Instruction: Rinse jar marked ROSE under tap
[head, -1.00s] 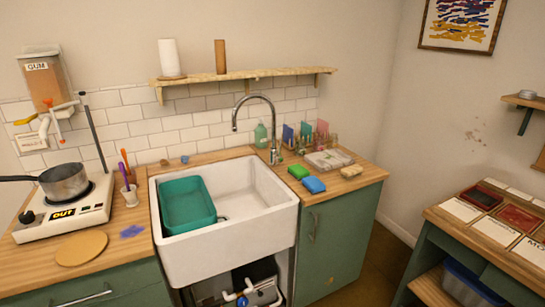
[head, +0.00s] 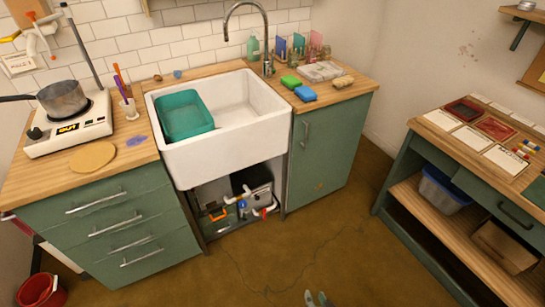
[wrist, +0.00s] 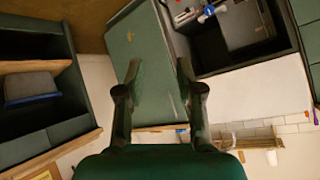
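The tap (head: 247,8) is a tall chrome gooseneck behind the white sink (head: 225,148), its spout over the basin. A teal tub (head: 186,116) sits in the left of the sink. I cannot make out a jar marked ROSE in either view. Several small coloured items (head: 524,149) are on the right table, too small to read. My gripper (wrist: 158,70) is open and empty in the wrist view, its fingers apart in front of the green cabinet door. Its tips show at the bottom edge of the head view (head: 318,299).
A hot plate (head: 68,134) with a saucepan (head: 62,97) is on the left counter. Sponges (head: 305,94) lie right of the sink. The right table (head: 440,133) has a lower shelf with a blue-grey bin (head: 443,190). A red bucket (head: 42,291) stands lower left. The middle floor is clear.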

